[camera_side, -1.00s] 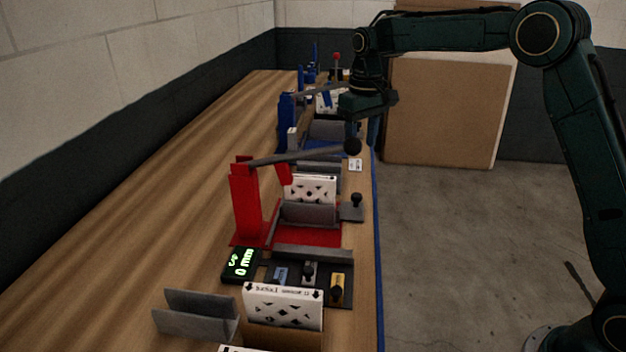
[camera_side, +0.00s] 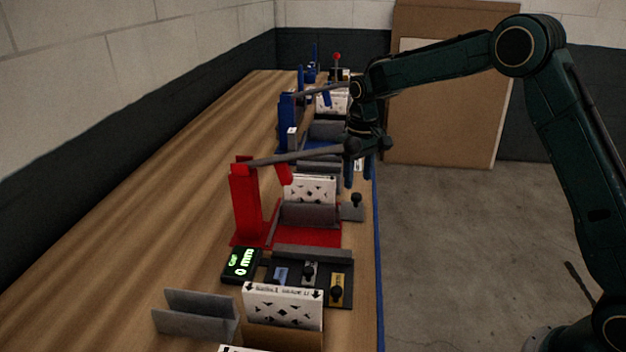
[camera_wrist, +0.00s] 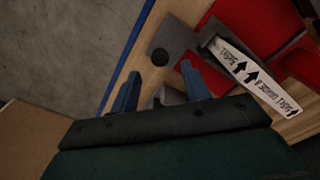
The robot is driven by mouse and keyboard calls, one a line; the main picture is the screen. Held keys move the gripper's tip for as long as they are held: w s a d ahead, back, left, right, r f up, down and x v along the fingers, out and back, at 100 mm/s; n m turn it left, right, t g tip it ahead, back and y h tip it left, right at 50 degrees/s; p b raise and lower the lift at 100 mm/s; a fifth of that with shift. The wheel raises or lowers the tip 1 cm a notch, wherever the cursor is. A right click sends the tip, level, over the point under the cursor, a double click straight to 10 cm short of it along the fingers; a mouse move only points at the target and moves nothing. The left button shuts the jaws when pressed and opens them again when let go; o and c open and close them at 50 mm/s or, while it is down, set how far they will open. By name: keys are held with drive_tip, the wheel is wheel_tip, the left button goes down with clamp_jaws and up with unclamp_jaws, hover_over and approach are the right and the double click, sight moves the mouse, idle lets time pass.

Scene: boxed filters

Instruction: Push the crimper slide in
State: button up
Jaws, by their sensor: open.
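The red crimper (camera_side: 245,203) stands on the bench with its long lever (camera_side: 300,157) raised over a patterned white filter box (camera_side: 309,190). Its grey slide (camera_side: 352,212) with a black knob (camera_side: 356,199) sticks out on the right, near the bench edge. My gripper (camera_side: 358,182) is open and empty, fingers pointing down, above and a little behind the slide knob. In the wrist view the knob (camera_wrist: 160,57) shows just beyond the gap between the two blue fingertips (camera_wrist: 160,69), apart from them. The filter box (camera_wrist: 250,72) lies to its right there.
A blue press (camera_side: 288,118) stands farther back. In front are a display reading 0 mm (camera_side: 241,264), a dark panel with several knobs (camera_side: 345,300), another filter box (camera_side: 283,308) and a grey holder (camera_side: 195,316). Open floor (camera_side: 480,230) lies right of the bench.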

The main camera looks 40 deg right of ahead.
sight(357, 195)
drive_tip(key=shift+f, duration=2.4)
clamp_jaws()
